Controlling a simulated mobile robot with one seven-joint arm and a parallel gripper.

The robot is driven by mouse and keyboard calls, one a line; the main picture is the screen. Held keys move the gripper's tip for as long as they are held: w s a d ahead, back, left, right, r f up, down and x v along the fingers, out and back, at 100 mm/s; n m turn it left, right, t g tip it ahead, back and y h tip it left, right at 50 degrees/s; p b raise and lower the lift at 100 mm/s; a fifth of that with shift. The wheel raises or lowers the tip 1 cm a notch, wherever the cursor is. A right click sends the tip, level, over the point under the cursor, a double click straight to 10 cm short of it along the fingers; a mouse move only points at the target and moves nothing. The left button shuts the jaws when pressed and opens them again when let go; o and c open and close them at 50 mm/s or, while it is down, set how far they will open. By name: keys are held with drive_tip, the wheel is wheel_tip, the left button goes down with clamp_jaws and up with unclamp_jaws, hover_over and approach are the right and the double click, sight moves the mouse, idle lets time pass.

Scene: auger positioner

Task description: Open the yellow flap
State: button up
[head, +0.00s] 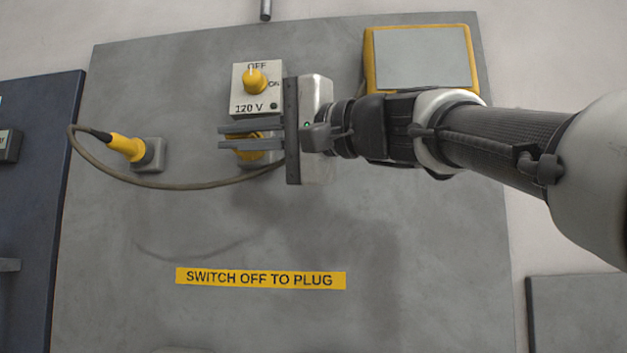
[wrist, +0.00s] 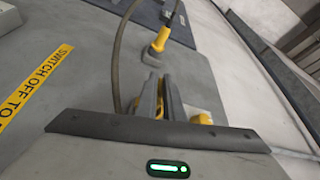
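A yellow part (head: 250,156), which looks like the flap of the lower socket, sits below the 120 V switch box in the head view. My gripper's fingers cover much of it, and I cannot tell whether it is raised or closed. My gripper (head: 222,136) points left across it, with its two fingers a narrow gap apart. Some yellow shows between the fingers. In the wrist view the fingers (wrist: 161,90) are also apart, with yellow (wrist: 159,108) between them. I cannot tell whether the fingers touch the flap.
The switch box (head: 243,100) has a yellow knob (head: 256,81). A yellow plug (head: 126,147) sits at a grey socket on the left; its cable (head: 190,188) loops under my gripper. A yellow-framed panel (head: 420,58) is behind my arm. The lower board around the label (head: 260,279) is clear.

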drive_tip(key=o, duration=0.3)
drive_tip(key=shift+d, duration=0.1)
drive_tip(key=v, duration=1.7)
drive_tip(key=shift+s+d+f, duration=0.1)
drive_tip(key=shift+s, duration=0.05)
